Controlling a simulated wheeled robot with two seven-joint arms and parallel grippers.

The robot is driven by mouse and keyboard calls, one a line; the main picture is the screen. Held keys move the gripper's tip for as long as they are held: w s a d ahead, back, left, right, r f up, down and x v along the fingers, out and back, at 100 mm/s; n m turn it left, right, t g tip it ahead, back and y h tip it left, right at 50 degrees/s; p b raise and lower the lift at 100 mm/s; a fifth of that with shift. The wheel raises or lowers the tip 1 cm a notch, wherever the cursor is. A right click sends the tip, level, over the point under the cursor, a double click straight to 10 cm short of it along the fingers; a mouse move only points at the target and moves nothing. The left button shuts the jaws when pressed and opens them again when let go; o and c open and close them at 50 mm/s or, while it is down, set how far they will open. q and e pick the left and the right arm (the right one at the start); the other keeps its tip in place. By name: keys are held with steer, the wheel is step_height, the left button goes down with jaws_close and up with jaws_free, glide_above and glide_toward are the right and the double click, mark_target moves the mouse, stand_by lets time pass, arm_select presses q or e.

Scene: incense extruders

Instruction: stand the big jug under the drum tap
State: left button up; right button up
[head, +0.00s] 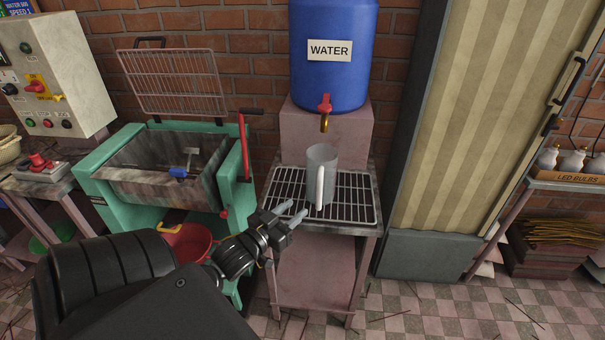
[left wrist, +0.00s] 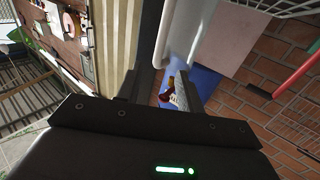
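The big grey jug (head: 321,163) stands upright on the wire rack (head: 355,205), below the drum tap (head: 325,108), with a gap between its mouth and the spout. Its pale handle faces the front. The blue drum (head: 332,75), labelled WATER, sits on a pink block behind. My left gripper (head: 294,211) is open and empty, its fingers pointing at the jug from the front left, low near the handle. In the left wrist view the jug (left wrist: 184,30) shows just beyond the spread fingers; contact cannot be told. My right gripper is not in view.
A green-framed machine with a trough (head: 160,175) and a red lever (head: 243,145) stands close on the left. A striped cabinet (head: 465,130) stands on the right. A red basin (head: 188,245) sits low beside my left arm. The rack's right side is clear.

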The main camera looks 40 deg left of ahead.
arm_select(q)
steer(key=shift+s, duration=0.25)
steer(key=s+d+f+g, duration=0.1)
steer(key=s+f+g, duration=0.15)
steer(key=f, duration=0.95)
steer(key=s+d+f+g, duration=0.1)
steer(key=f+g, duration=0.2)
steer(key=f, duration=0.8)
steer(key=s+d+f+g, duration=0.1)
steer(key=s+f+g, duration=0.1)
steer(key=f, duration=1)
steer(key=s+d+f+g, duration=0.4)
steer(key=s+d+f, duration=0.1)
steer(key=s+f, duration=0.7)
steer(key=s+d+f+m+g, duration=0.1)
steer(key=s+d+f+g, duration=0.1)
steer(key=s+f, duration=0.3)
steer(key=s+d+f+m+g+h, duration=0.1)
steer(key=s+f, duration=0.5)
steer(key=s, duration=0.7)
steer(key=d+m+g, duration=0.1)
steer(key=d+g, duration=0.1)
steer(key=d, duration=0.1)
steer(key=shift+s+d, duration=0.2)
steer(key=shift+s, duration=0.1)
steer(key=shift+g, duration=0.25)
